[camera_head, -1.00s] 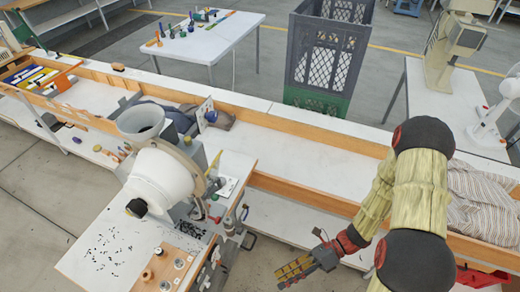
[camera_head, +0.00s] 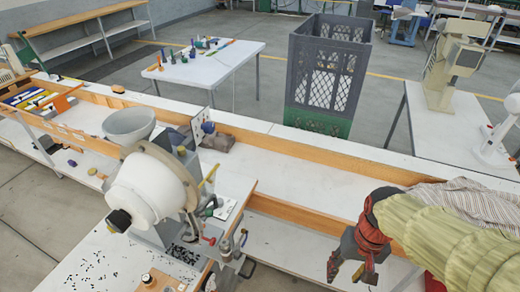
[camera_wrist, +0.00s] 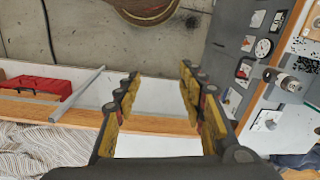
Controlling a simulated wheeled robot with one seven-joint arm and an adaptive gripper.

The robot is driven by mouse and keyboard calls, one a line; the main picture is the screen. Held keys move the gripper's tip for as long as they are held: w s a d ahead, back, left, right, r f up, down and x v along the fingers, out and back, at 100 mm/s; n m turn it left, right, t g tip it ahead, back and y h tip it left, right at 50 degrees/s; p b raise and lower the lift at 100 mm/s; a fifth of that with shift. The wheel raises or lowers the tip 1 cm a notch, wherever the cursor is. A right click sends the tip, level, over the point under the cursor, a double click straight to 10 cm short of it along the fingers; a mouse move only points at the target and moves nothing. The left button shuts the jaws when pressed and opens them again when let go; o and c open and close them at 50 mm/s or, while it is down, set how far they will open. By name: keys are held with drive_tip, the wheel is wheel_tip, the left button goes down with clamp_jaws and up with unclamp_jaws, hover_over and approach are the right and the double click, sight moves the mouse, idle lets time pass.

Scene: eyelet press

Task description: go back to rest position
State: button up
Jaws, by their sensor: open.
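My gripper (camera_head: 352,270) hangs at the lower right of the head view, over the front side of the long bench and left of the striped cloth. In the wrist view my gripper (camera_wrist: 158,82) has its two yellow-and-black fingers well apart, with nothing between them. The white eyelet press (camera_head: 150,185) stands on the bench at the left, clear of my gripper.
The striped cloth (camera_head: 480,203) lies on the bench at the right, partly hidden by my arm. A grey-and-green crate (camera_head: 328,75) stands behind the bench. A white table (camera_head: 205,65) holds small items. The wrist view shows a red box (camera_wrist: 40,88) and a grey rod (camera_wrist: 78,95).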

wheel_tip(320, 180, up, 8)
drive_tip(key=s+a+n+t+b, duration=0.1)
drive_tip(key=a+n+t+b, duration=0.1)
drive_tip(key=t+b, duration=0.3)
drive_tip(key=shift+a+r+t+h, duration=0.15)
drive_tip(key=shift+a+t+h, duration=0.05)
drive_tip(key=shift+t+h, duration=0.2)
